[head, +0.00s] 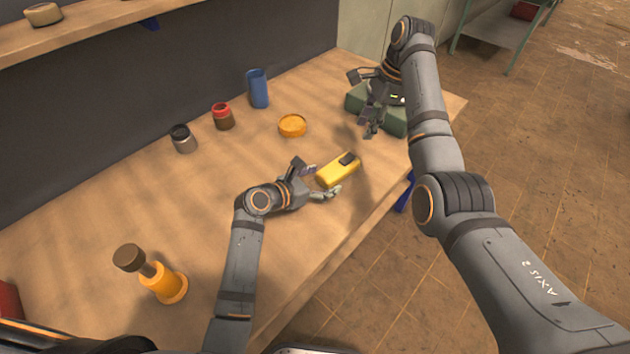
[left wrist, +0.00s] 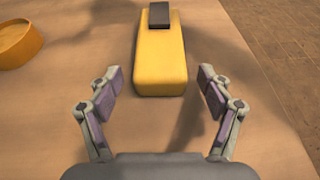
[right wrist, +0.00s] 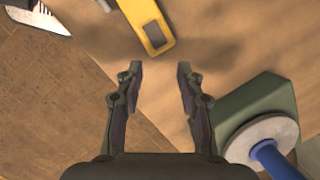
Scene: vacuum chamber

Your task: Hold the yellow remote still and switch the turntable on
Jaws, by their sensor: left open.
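The yellow remote (head: 334,173) lies on the workbench, with a dark switch (head: 348,159) on top near its far end. My left gripper (head: 322,181) is open at the remote's near end. In the left wrist view the remote (left wrist: 160,62) lies between the spread fingers, with gaps on both sides. My right gripper (head: 368,128) is open and empty, beyond the remote's switch end. In the right wrist view the remote's switch (right wrist: 155,36) is ahead of the fingertips. A green block (right wrist: 262,98) carrying a pale disc (right wrist: 262,138) with a blue piece, apparently the turntable, is beside my right gripper.
An orange dish (head: 292,126), a blue cylinder (head: 258,88), a red-lidded jar (head: 222,117) and a grey-lidded jar (head: 183,139) stand further back. An orange and brown object (head: 165,284) stands at the near left. The bench's front edge runs close to the remote.

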